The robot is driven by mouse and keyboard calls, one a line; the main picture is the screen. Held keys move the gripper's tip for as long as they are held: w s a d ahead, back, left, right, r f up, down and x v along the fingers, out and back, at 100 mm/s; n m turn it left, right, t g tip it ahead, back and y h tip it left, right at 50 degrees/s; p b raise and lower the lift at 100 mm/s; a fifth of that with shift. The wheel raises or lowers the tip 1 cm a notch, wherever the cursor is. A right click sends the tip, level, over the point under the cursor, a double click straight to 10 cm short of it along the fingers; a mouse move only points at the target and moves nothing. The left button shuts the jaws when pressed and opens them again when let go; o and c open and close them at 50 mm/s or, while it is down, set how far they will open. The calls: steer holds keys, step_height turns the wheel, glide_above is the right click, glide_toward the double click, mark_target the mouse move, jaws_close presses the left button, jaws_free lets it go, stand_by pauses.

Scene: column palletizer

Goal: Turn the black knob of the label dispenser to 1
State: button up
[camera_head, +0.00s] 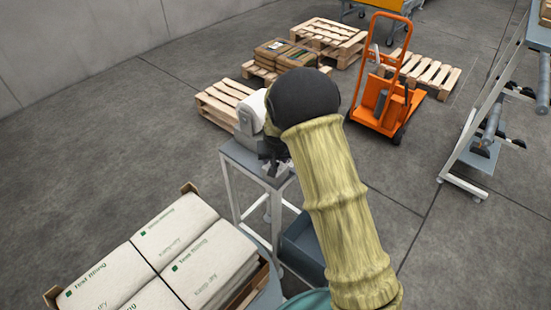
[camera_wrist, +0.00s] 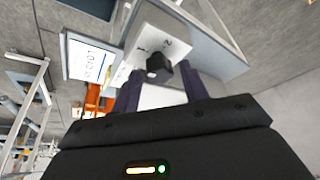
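The label dispenser (camera_head: 250,112) is a light grey unit on a small table, partly hidden behind my arm in the head view. In the wrist view its black knob (camera_wrist: 158,68) stands on a white plate (camera_wrist: 157,42) with a 2 and another small mark printed on it. I cannot tell where the knob points. My gripper (camera_wrist: 160,72) has its two dark fingers apart, one on each side of the knob, with gaps visible. In the head view my gripper (camera_head: 270,148) is a dark shape beside the dispenser, and the knob is hidden.
The dispenser's grey table (camera_head: 240,155) has pale legs. Stacked white sacks (camera_head: 175,230) lie at the lower left. An orange pallet truck (camera_head: 385,85), wooden pallets (camera_head: 220,103) and a grey rack (camera_head: 468,145) stand farther off. A white label sheet or panel (camera_wrist: 92,60) shows in the wrist view.

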steer(key=shift+o, duration=0.2)
steer(key=a+b+v, duration=0.1)
steer(key=b+v, duration=0.1)
steer(key=v, duration=1.5)
steer(key=shift+d+r, duration=0.2)
steer(key=shift+d, duration=0.25)
steer(key=s+d+f+g, duration=0.1)
steer(key=s+d+f, duration=0.1)
steer(key=s+d, duration=0.6)
steer(key=s+d+f+m+g, duration=0.1)
steer(key=s+d+f, duration=0.2)
steer(key=s+d, duration=0.6)
steer(key=s, duration=0.3)
steer(key=shift+s+f+h, duration=0.25)
steer(key=shift+f+h, duration=0.05)
steer(key=shift+s+a, duration=0.1)
